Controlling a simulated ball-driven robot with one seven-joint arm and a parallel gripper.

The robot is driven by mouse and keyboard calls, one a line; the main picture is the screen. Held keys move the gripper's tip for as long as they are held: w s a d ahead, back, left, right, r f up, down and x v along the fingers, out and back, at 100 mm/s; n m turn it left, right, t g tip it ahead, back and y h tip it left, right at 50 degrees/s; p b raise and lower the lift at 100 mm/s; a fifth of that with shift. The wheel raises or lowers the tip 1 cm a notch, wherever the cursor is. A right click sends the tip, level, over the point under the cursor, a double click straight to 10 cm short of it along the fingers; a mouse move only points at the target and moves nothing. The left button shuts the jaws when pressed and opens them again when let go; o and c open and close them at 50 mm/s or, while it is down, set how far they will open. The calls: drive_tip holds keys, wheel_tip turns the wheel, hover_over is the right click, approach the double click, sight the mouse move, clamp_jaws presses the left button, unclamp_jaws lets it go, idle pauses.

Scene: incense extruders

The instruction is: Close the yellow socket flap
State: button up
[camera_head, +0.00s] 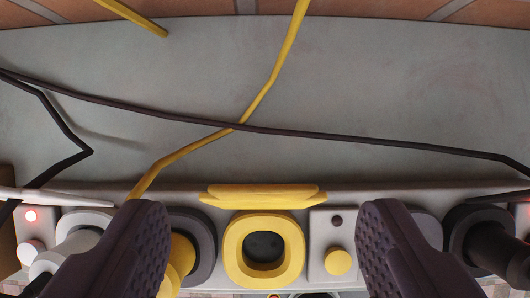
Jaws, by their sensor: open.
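The yellow socket (233,252) is at the bottom middle of the view, with a thick yellow rim around a dark recess. Its yellow flap (263,196) stands raised along the socket's top edge, so the recess is uncovered. My gripper (263,232) is open, with one dark ridged finger on the left and one on the right of the socket. I cannot tell how far the fingertips are from the panel.
A yellow plug (181,258) with a yellow cable is left of the socket. A white plate with a yellow button (338,262) is on the right. A dark plug (497,250) is at far right, a white plug (80,244) at left. Cables cross the grey surface (370,85).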

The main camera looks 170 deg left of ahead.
sight(263, 201)
drive_tip(key=shift+b+x, duration=0.35)
drive_tip(key=shift+x, duration=1.15)
drive_tip(key=shift+r, duration=0.1)
clamp_jaws()
